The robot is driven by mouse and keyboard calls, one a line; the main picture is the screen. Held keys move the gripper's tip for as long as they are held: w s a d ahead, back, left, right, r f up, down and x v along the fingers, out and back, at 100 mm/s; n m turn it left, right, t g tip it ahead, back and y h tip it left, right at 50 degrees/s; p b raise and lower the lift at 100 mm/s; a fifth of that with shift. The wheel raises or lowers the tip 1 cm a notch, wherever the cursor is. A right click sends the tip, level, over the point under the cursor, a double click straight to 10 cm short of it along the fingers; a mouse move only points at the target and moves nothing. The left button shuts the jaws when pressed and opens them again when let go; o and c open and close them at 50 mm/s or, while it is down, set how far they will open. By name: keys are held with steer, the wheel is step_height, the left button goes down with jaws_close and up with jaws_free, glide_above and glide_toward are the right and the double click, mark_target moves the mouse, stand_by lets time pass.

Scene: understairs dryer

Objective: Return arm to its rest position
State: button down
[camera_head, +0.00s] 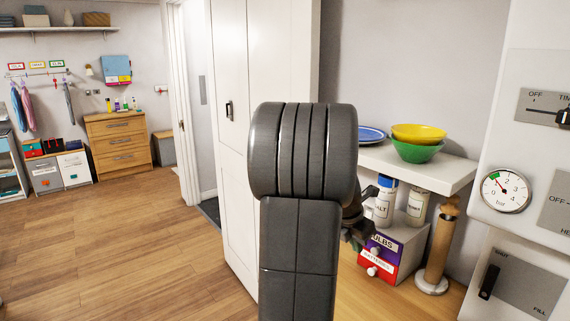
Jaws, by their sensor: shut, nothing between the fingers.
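My arm, dark grey and thick, rises through the middle of the view and hides part of the white door behind it. My gripper (358,222) shows partly at the right side of the arm's upper joint, dark and small. It is shut and holds nothing. It is in front of the storage boxes and the salt canister as seen from here; whether it touches them I cannot tell. Much of the gripper is hidden behind my arm.
A white shelf (455,172) on the right bears a yellow bowl (420,132) in a green bowl (416,152) and a blue plate (371,134). Below are a salt canister (385,204) and a labelled box (400,252). A gauge panel (535,200) stands far right. Wooden floor (130,250) at left is clear.

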steer(key=w+d+f+p, duration=0.1)
steer(key=w+d+f, duration=0.3)
steer(key=d, duration=0.2)
steer(key=s+a+b, duration=0.8)
steer(key=s+a, duration=0.1)
steer(key=a, duration=0.4)
steer(key=p+v, duration=0.1)
steer(key=v, duration=0.8)
steer(key=shift+s+a, duration=0.25)
steer(key=shift+s, duration=0.2)
